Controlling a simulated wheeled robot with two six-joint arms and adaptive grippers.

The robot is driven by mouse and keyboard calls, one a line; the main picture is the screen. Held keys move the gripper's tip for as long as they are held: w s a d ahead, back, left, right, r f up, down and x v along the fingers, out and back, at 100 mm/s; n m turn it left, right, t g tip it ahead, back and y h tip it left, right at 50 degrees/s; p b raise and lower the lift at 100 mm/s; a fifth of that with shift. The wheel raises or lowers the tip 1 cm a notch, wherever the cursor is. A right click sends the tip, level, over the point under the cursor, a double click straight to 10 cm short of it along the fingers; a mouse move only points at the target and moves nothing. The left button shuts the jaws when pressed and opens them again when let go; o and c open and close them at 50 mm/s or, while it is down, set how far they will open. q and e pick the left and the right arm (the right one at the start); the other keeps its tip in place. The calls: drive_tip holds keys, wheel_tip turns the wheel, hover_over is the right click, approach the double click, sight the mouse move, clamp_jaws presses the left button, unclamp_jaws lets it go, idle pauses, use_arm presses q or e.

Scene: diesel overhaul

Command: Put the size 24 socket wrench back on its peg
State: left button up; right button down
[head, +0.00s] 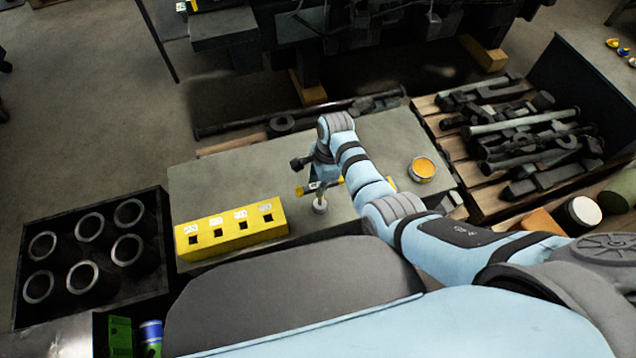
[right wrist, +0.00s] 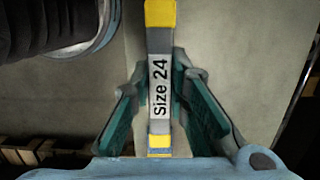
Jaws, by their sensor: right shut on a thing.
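I cannot make out a peg in either view. My left gripper is not in view.
A yellow block (head: 232,236) with several square holes and labels stands at the bench's (head: 225,180) front left. An orange-topped can (head: 422,168) stands right. A crate of ringed cylinders (head: 100,295) is far left; a pallet of dark parts (head: 455,145) is right.

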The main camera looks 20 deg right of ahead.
drive_tip(key=shift+f+b, duration=0.55)
drive_tip(key=shift+f, duration=0.3)
drive_tip(key=c, duration=0.9)
unclamp_jaws()
drive_tip(key=shift+r, duration=0.15)
wheel_tip(320, 180, up, 9)
drive_tip(key=p, duration=1)
drive_tip(key=shift+r, duration=0.1)
drive_tip(key=shift+f, duration=0.2)
